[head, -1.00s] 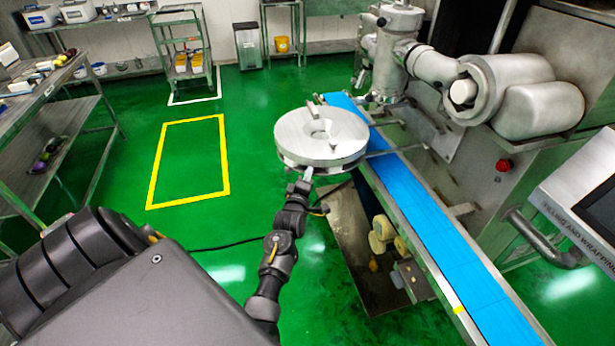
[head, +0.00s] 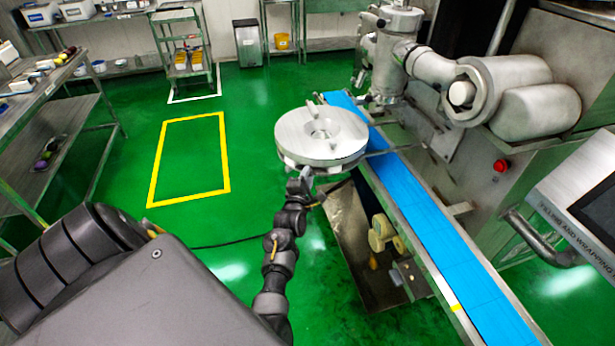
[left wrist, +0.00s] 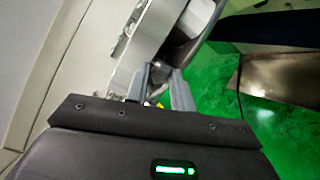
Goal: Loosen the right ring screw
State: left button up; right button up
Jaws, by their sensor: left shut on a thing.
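A round silver metal disc assembly (head: 292,135) with a central hole stands beside the far part of the blue conveyor in the head view. Its curved metal side fills the upper middle of the left wrist view (left wrist: 160,28). My left gripper (head: 304,180) is at the near underside of its rim, coming up from below. In the left wrist view its two fingers (left wrist: 160,82) are close together against the metal side, shut on a small part there, seemingly a ring screw. The fingers mostly hide that part. A small metal post (head: 311,107) shows at the disc's far edge. My right gripper is out of view.
The blue conveyor belt (head: 425,215) runs along the disc's right. The large metal machine (head: 480,80) stands behind it, with a red button (head: 501,166). Pale rollers (head: 382,232) sit below the disc. Green floor on the left is open, with a yellow-outlined rectangle (head: 222,160).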

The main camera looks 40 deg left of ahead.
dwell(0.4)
pick_arm(q)
jog(key=o, duration=1)
